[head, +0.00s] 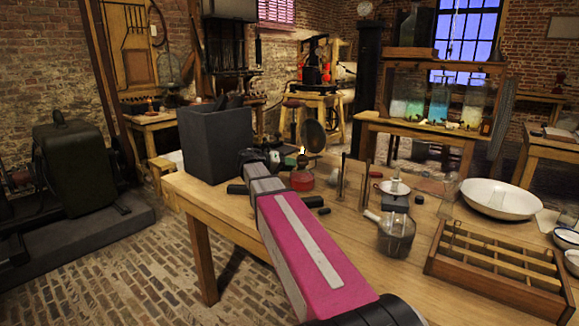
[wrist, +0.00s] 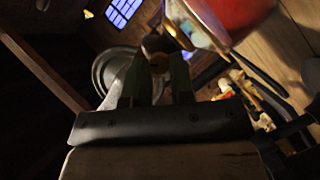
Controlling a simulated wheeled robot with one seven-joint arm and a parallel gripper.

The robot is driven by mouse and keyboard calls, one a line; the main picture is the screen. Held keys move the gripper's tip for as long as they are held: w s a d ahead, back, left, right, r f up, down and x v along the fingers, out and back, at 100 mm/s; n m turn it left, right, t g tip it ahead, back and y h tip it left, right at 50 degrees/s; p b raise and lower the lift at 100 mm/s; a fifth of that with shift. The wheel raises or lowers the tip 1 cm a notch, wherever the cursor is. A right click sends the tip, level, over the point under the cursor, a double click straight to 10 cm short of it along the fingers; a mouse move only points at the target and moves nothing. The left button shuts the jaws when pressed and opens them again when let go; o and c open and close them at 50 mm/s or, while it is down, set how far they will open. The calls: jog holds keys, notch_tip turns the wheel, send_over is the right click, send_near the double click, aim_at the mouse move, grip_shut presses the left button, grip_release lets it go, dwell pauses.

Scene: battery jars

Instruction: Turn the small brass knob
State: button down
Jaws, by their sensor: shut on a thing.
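An oil lamp with a red glass body (head: 302,180) and a lit flame stands on the wooden table in the head view. A dark round reflector (head: 313,136) rises behind it. My gripper (head: 291,160) reaches in from the left side, close by the lamp's burner. In the wrist view the two dark green fingers of my gripper (wrist: 157,70) are shut on a small brownish-brass knob (wrist: 158,60), seen between their tips. The red glass shows large at the upper right of the wrist view (wrist: 238,14). The knob is hidden in the head view.
A dark grey box (head: 217,145) stands on the table's left end, close to my gripper. A glass flask (head: 396,236), a white basin (head: 502,198) and a divided wooden tray (head: 495,262) lie to the right. Small dark pieces lie near the lamp.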

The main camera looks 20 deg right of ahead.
jog(key=n+h, duration=0.1)
jog(key=n, duration=0.1)
jog(key=n+h, duration=0.1)
jog(key=n, duration=0.2)
jog(key=n+g+h, duration=0.1)
jog(key=n, duration=0.1)
jog(key=shift+w+f, duration=0.1)
jog(key=shift+f, duration=0.3)
jog(key=shift+n, duration=0.5)
jog(key=c, duration=1)
grip_release()
jog(key=shift+a, duration=0.1)
jog(key=a, duration=1)
jog(key=shift+w+a+f, duration=0.1)
jog(key=shift+a+f, duration=0.2)
jog(key=shift+a, duration=0.05)
